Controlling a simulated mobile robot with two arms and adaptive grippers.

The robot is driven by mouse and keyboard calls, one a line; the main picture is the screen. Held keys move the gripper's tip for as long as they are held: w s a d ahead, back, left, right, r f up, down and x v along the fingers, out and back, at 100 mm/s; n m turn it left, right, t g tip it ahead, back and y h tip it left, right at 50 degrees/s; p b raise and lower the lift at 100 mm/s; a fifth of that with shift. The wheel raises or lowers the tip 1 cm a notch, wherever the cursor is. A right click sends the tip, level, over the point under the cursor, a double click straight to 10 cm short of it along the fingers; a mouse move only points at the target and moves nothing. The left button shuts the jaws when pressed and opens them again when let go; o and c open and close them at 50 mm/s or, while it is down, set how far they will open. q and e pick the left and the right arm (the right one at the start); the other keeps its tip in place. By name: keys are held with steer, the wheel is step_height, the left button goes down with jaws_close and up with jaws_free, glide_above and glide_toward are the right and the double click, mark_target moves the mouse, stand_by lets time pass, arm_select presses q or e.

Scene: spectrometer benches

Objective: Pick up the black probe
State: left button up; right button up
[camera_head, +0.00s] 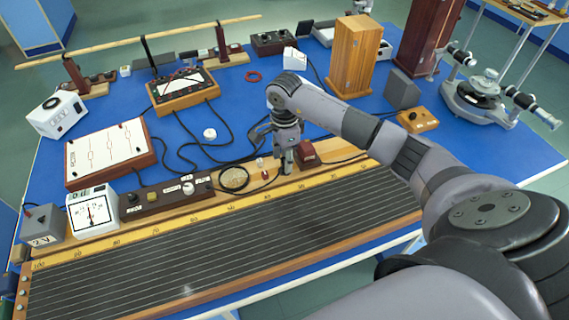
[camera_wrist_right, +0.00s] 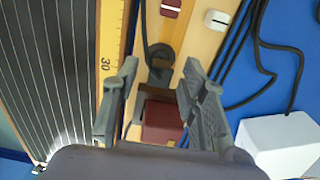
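My right gripper (camera_head: 287,165) points down over the wooden strip at the back of the long wire board. In the right wrist view the gripper (camera_wrist_right: 160,68) is open, its two fingers apart. A small dark piece with a rounded end (camera_wrist_right: 158,56) shows between and just beyond the fingertips, a black cord running from it. It looks like the black probe, but its full shape is hidden. I cannot tell whether the fingers touch it. In the head view the gripper covers that spot. My left gripper is not in view.
A dark red block (camera_head: 305,152) stands right beside the gripper; it also shows between the fingers in the wrist view (camera_wrist_right: 162,120). The ruled board (camera_head: 215,240) lies in front. Black cables and a wooden box (camera_head: 355,55) are behind. Blue tabletop (camera_head: 245,110) is partly free.

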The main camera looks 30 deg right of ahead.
step_height(320, 180, down, 2)
steer(key=shift+f, duration=0.1)
jaws_close()
stand_by(0.5)
